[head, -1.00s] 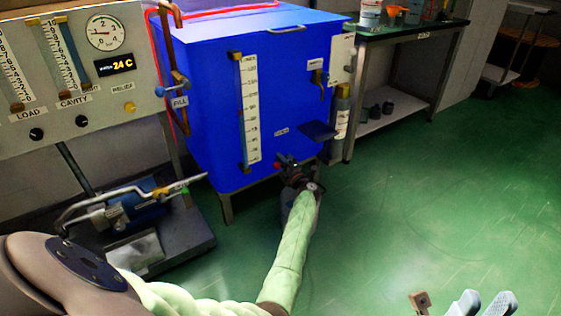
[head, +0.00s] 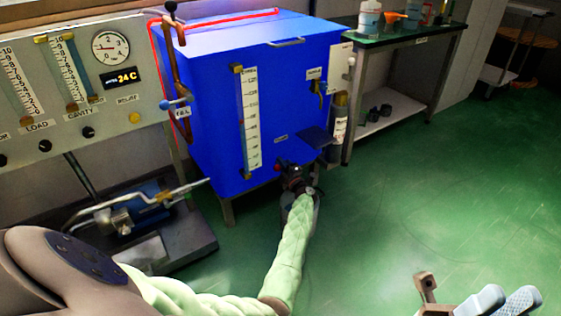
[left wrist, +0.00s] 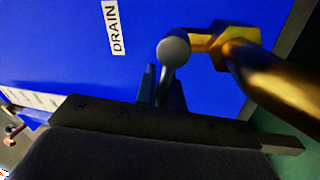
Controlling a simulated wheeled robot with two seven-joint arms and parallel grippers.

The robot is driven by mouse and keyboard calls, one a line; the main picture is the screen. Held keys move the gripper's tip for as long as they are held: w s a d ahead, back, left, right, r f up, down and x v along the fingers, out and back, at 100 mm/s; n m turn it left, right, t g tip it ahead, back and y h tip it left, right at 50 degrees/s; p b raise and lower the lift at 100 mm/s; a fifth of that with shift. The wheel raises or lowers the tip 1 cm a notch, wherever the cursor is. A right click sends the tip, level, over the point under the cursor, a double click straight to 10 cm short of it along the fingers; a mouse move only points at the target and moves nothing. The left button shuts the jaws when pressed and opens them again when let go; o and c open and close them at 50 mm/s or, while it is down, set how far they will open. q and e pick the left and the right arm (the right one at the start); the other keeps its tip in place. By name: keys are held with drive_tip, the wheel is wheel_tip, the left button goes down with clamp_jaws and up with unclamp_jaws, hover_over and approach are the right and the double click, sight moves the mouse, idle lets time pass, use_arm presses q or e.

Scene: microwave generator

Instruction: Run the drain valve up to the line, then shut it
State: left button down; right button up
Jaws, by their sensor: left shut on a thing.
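The blue tank (head: 205,120) stands at centre with a white sight-gauge scale (head: 251,118) on its front; its liquid level is too small to read. My left gripper (head: 291,172) is at the tank's lower front edge. In the left wrist view, it (left wrist: 163,88) is shut on the drain valve's lever, whose round grey knob (left wrist: 173,48) shows above the fingers.
A gauge panel (head: 60,115) stands left of the tank, with a pump unit (head: 150,205) on a low base below. A blue-handled FILL valve (head: 178,103) is on the copper pipe. A bench (head: 420,38) with bottles stands at the back right. The green floor at right is clear.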

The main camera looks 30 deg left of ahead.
idle(0.3)
use_arm(q)
drive_tip(key=c, duration=1.5)
unclamp_jaws()
drive_tip(key=shift+d, duration=0.1)
drive_tip(key=p+v, duration=0.1)
drive_tip(key=v, duration=0.6)
drive_tip(key=shift+s+d+f+p, duration=0.1)
drive_tip(key=shift+s+d+p, duration=0.1)
drive_tip(key=shift+d+p, duration=0.15)
